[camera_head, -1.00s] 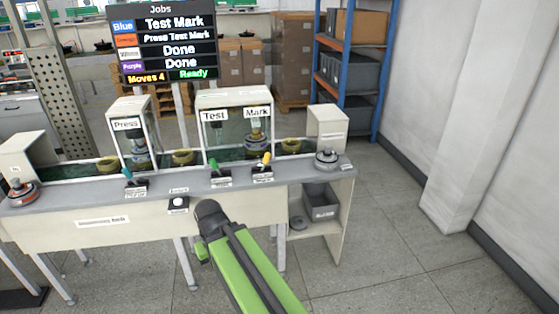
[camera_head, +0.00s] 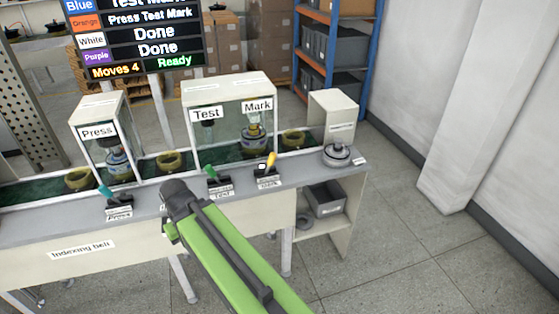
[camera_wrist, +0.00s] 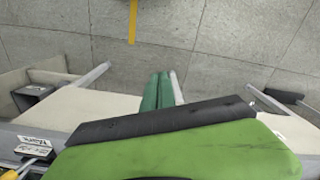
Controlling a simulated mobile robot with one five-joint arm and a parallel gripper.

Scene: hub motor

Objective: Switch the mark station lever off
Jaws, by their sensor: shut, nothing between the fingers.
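The mark station lever (camera_head: 271,160) has a yellow handle on a dark base at the bench's front edge, below the Mark window. Its handle leans up and slightly right. In the wrist view a bit of yellow handle (camera_wrist: 9,175) shows at the bottom left corner. The Mark station (camera_head: 255,135) holds a part behind glass. My gripper (camera_head: 176,193) is at the dark end of my green arm, left of the lever and apart from it in the picture. It is shut and empty. Its fingertips are hard to make out.
The green test lever (camera_head: 211,173) stands just left of the mark lever, and the teal press lever (camera_head: 105,191) farther left. A round grey part (camera_head: 336,155) sits at the bench's right end. A grey bin (camera_head: 326,200) is below. The floor at right is clear.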

